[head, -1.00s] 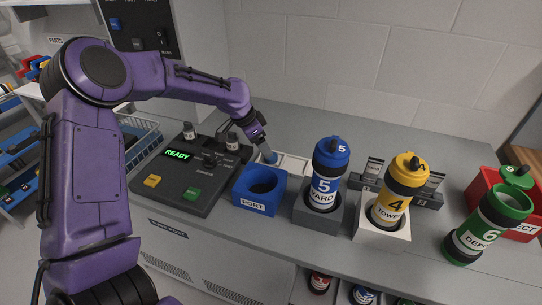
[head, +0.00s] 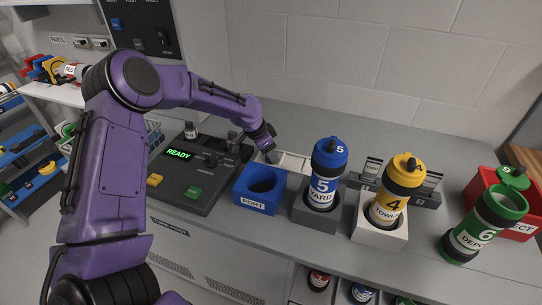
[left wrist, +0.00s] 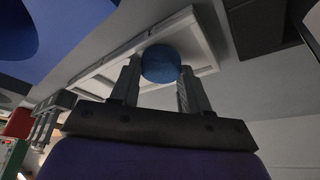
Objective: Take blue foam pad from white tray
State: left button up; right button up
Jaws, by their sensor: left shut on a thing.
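The blue foam pad (left wrist: 161,60) is a round blue piece between the fingertips of my left gripper (left wrist: 160,66) in the left wrist view. The gripper is shut on it. The pad appears over the white tray (left wrist: 203,42); whether it still touches the tray I cannot tell. In the head view my left gripper (head: 271,154) points down at the white tray (head: 293,163), behind the blue PORT block. The pad is not clearly visible there. My right gripper is not in view.
The blue PORT block (head: 257,200) stands just in front of the tray. The console (head: 187,170) reading READY is to its left. The counter behind the tray is clear.

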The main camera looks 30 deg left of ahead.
pick_arm(q)
jog(key=shift+s+a+f, duration=0.15)
jog(key=shift+s+f, duration=0.05)
jog(key=shift+f, duration=0.1)
